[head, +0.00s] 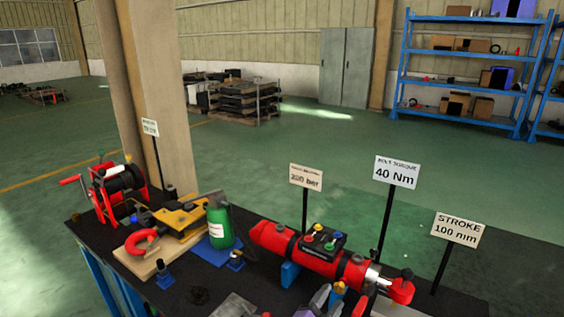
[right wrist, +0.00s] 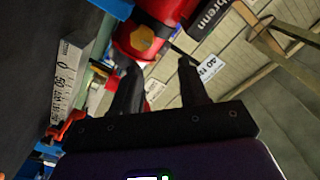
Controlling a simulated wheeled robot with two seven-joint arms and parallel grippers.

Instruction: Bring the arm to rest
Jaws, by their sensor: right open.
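My right gripper (head: 328,298) shows at the bottom edge of the head view, in front of the red hydraulic cylinder (head: 322,259) on the black table (head: 90,226). Its lower part is cut off by the frame. In the right wrist view my right gripper (right wrist: 157,65) has its two dark fingers apart, with nothing held between them. A red body (right wrist: 170,10) with a yellow mark lies beyond the fingertips; I cannot tell how far. My left gripper is not in view.
The table holds a red winch (head: 122,191), a green bottle (head: 219,225), a red shackle (head: 142,241) and a black button box (head: 320,240). Upright signs, such as the 40 Nm sign (head: 397,172), stand along its back edge. A pillar (head: 155,90) rises behind; open floor lies beyond.

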